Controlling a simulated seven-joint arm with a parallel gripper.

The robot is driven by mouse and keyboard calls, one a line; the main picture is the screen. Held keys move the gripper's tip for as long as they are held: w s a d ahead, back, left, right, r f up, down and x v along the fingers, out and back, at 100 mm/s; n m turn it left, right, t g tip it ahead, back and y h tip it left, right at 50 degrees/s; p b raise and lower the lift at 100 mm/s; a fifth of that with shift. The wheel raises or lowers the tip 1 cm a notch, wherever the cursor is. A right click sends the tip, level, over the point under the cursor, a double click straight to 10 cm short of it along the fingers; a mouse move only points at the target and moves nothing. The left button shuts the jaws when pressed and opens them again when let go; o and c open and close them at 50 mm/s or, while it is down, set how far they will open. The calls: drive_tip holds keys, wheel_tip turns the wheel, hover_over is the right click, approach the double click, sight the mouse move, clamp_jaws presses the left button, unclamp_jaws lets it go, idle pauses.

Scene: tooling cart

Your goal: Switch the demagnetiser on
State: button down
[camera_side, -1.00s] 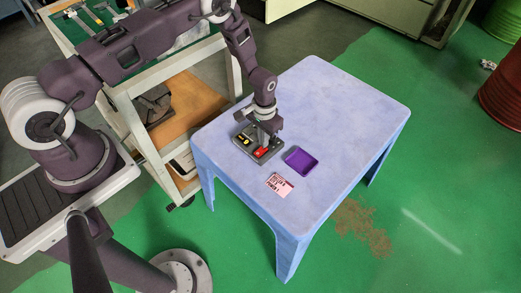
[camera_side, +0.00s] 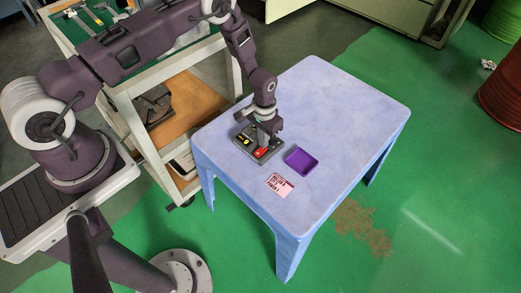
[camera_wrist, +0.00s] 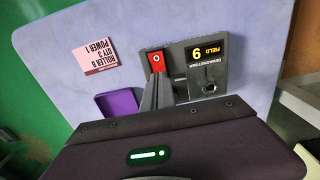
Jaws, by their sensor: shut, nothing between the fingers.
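The demagnetiser, a dark grey box, lies on the blue table in the side view (camera_side: 243,149) and the wrist view (camera_wrist: 222,83). Its red rocker switch (camera_wrist: 156,60) bears a white "0" mark. Beside it are a yellow-lettered FIELD display (camera_wrist: 207,50), seen upside down, and a dark knob (camera_wrist: 209,86). My gripper (camera_wrist: 157,78) is shut and empty, pointing down with its fingertips at the near end of the red switch. It also shows over the box in the side view (camera_side: 264,145). I cannot tell whether the tips touch the switch; they hide part of it.
A purple tray (camera_side: 301,161), which looks empty, and a pink printed card (camera_side: 279,185) lie on the blue table (camera_side: 340,115) near the box. The table's right side is clear. A cart with shelves (camera_side: 185,105) stands to the left.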

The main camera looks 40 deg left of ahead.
drive_tip(key=shift+f, duration=0.8)
idle(0.4)
drive_tip(key=shift+r, duration=3.5)
drive_tip(key=shift+r, duration=0.1)
drive_tip(key=s+r+t, duration=0.1)
drive_tip(key=s+r, duration=0.2)
drive_tip(key=r, duration=1.2)
drive_tip(key=s+r+t, duration=0.2)
drive_tip(key=s+r, duration=0.1)
drive_tip(key=r, duration=1.3)
drive_tip(key=s+r+t, duration=0.1)
drive_tip(key=s+r, duration=0.3)
drive_tip(key=s, duration=0.7)
drive_tip(key=s+r+t, duration=0.1)
drive_tip(key=s+r, duration=0.4)
drive_tip(key=s, duration=0.6)
drive_tip(key=shift+s+r+t, duration=0.15)
drive_tip(key=shift+s+t, duration=0.15)
